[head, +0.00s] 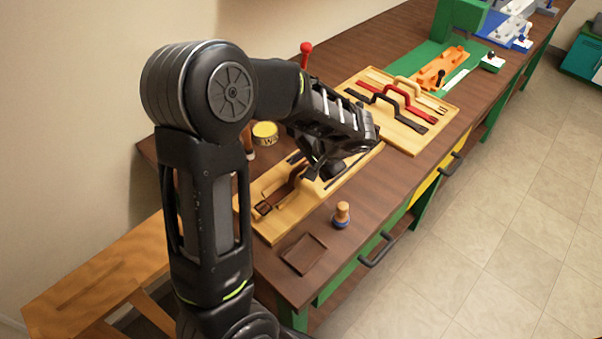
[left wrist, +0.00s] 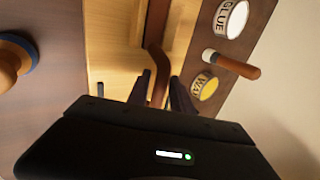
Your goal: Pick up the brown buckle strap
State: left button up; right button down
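The brown buckle strap (head: 295,178) lies on the near wooden board (head: 282,226), with its buckle (head: 264,208) at the lower left end. In the head view part of the strap is hidden behind my left gripper (head: 322,174), which is low over the board. In the left wrist view the brown strap (left wrist: 157,35) runs down between the two dark fingers of my left gripper (left wrist: 160,93). The fingers are apart, with gaps visible beside the strap. My right gripper is not in view.
A yellow wax tin (head: 265,132) and a wooden-handled tool (left wrist: 231,64) stand beside the board. A wooden knob with a blue base (head: 341,214) and a small brown tray (head: 304,253) are near the front edge. A second board (head: 407,139) holds black, red and tan straps.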

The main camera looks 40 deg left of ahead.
pick_arm(q)
jog(key=shift+c, duration=0.6)
grip_shut()
